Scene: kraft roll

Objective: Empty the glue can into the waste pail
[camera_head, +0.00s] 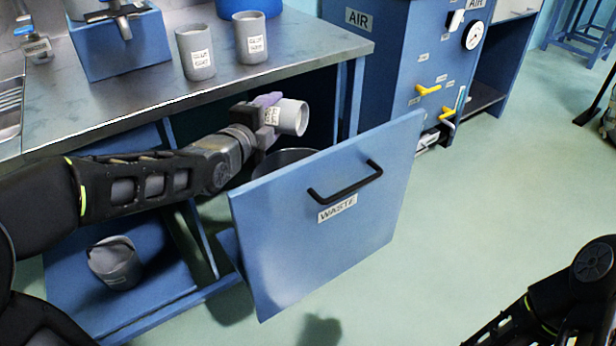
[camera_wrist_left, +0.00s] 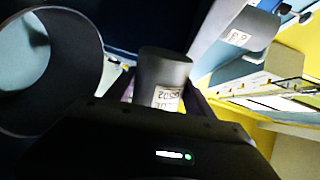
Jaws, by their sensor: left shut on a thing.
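My left gripper (camera_head: 268,115) is shut on a light grey can, taken as the glue can (camera_head: 292,117), and holds it above the open waste drawer. The can lies tipped on its side, its end toward the right; its label is only partly visible. It also shows in the left wrist view (camera_wrist_left: 163,72). The waste pail (camera_head: 285,157) shows as a dark rim just below the can, behind the blue drawer front (camera_head: 330,215) marked WASTE. The pail's inside is mostly hidden, and I see nothing flowing from the can. My right gripper is out of view.
Two labelled grey cans (camera_head: 196,52) (camera_head: 250,38) stand on the metal counter (camera_head: 120,105), whose edge overhangs the cabinet. Another grey container (camera_head: 115,262) sits low in the cabinet. A blue AIR cabinet (camera_head: 390,50) stands behind.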

